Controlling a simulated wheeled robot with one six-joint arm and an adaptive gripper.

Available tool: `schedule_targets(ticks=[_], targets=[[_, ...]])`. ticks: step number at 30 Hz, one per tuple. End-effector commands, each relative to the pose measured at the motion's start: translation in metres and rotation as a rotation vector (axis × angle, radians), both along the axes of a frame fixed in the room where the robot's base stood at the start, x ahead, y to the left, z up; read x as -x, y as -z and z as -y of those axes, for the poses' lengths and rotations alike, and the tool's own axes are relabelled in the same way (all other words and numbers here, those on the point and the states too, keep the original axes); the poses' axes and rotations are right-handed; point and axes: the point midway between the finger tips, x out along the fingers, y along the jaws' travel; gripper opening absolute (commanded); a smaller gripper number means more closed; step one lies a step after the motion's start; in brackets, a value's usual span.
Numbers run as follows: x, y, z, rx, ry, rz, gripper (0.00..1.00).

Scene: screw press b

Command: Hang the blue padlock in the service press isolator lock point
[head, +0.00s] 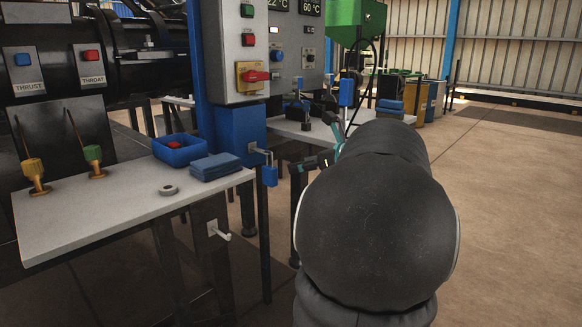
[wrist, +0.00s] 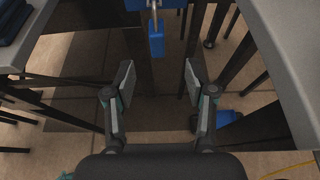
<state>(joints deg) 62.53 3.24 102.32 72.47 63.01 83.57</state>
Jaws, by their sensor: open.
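The blue padlock (head: 269,176) hangs upright from a metal hook (head: 256,150) on the blue post, just right of the near bench. In the wrist view, the padlock (wrist: 156,42) hangs at top centre, beyond the fingertips. My gripper (wrist: 158,82) is open and empty, its two pads apart and the padlock outside them. In the head view, my arm hides much of the gripper; its fingers show right of the padlock. A red isolator handle on a yellow plate (head: 253,76) is on the grey panel above the post. I cannot make out its lock point.
The near bench (head: 110,212) holds a blue tray (head: 180,150), folded blue cloths (head: 215,166), a grey ring and two brass fittings. A white hook (head: 219,232) sticks out below its edge. Another bench (head: 345,133) stands behind my arm. The floor at right is clear.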

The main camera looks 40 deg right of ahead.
Motion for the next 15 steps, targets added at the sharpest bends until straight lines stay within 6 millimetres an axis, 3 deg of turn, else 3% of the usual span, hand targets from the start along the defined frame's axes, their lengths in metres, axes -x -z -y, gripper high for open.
schedule_targets(ticks=[15], targets=[[-0.079,0.033,-0.011,0.002,-0.012,-0.002,0.55]])
